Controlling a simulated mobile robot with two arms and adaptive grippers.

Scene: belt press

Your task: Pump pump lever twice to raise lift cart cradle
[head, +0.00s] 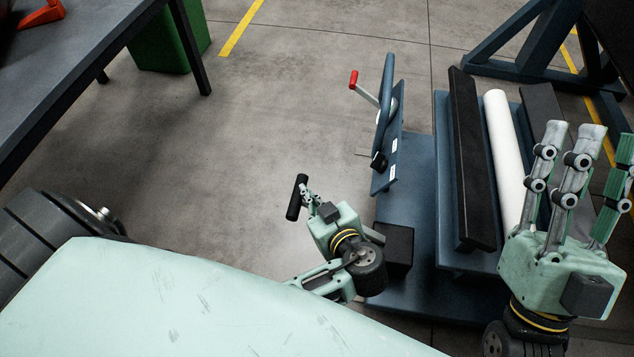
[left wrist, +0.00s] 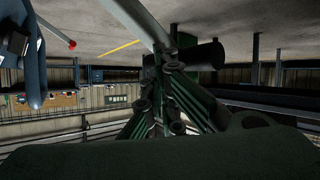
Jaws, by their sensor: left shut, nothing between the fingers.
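The lift cart (head: 408,165) is blue, with an upright panel at its left end. Its cradle has long black bars (head: 470,150) beside a white roll (head: 503,140). The pump lever's black crossbar handle (head: 297,197) is at my left gripper (head: 306,194). In the left wrist view, a grey rod (left wrist: 146,18) runs to the dark crossbar (left wrist: 205,56), right in front of the fingers (left wrist: 165,95). The left gripper is shut with nothing gripped; whether it touches the handle is unclear. My right gripper (head: 575,165) is open and empty, its fingers spread over the cart's right side.
A red-knobbed crank (head: 354,79) sticks out from the cart panel. A dark table (head: 85,60) with a red object (head: 42,14) fills the upper left, with a green bin (head: 170,40) beside it. A blue frame (head: 530,45) stands upper right. The middle floor is clear.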

